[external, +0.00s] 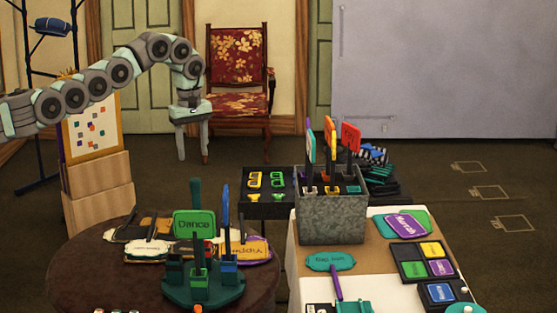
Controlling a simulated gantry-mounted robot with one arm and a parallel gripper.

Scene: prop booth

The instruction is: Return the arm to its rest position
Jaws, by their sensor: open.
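My arm reaches in from the left edge of the external view and arches over the round brown table. My gripper (193,158) hangs from its end, pointing down. Its two fingers are apart and nothing shows between them. It is in the air above the round table, in front of the red flowered chair in the picture, and well clear of the signs below.
The round table (72,275) holds a teal stand (205,292) with upright signs, including a green one (194,224). A grey metal bin (332,215) of tall signs stands to the right, beside flat signs and trays. A red flowered chair (238,55) stands behind.

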